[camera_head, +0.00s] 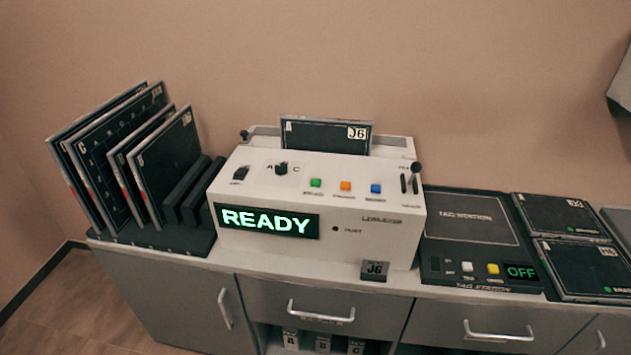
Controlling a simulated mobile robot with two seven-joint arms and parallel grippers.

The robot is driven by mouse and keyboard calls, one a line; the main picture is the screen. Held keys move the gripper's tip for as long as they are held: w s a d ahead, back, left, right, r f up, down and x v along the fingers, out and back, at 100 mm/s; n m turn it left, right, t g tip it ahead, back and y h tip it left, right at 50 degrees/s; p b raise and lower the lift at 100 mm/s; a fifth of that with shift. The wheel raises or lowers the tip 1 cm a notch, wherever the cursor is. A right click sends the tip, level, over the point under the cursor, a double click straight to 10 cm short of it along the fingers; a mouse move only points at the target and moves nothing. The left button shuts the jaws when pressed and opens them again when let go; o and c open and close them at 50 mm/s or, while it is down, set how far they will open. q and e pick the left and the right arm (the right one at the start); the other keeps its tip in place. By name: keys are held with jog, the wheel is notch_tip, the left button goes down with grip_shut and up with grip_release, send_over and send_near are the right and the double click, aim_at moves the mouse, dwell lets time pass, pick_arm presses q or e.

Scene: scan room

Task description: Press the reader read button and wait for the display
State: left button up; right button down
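The white reader (390,250) stands on the cabinet top in the middle of the head view. Its display (267,221) shows READY in green letters. Its top panel has a green button (316,183), an orange button (346,186) and a blue button (376,188) in a row. Their labels are too small to read, so I cannot tell which is the read button. A dark cassette (318,138) marked J6 stands upright at the back of the reader, its lower part hidden. Neither of my grippers is in view.
A rack (150,238) with several upright cassettes stands left of the reader. A small J6 block (375,270) sits at its front. The tag station (470,218), its display (521,272) showing OFF, and flat cassettes (562,214) lie to the right. Drawers (330,305) are below.

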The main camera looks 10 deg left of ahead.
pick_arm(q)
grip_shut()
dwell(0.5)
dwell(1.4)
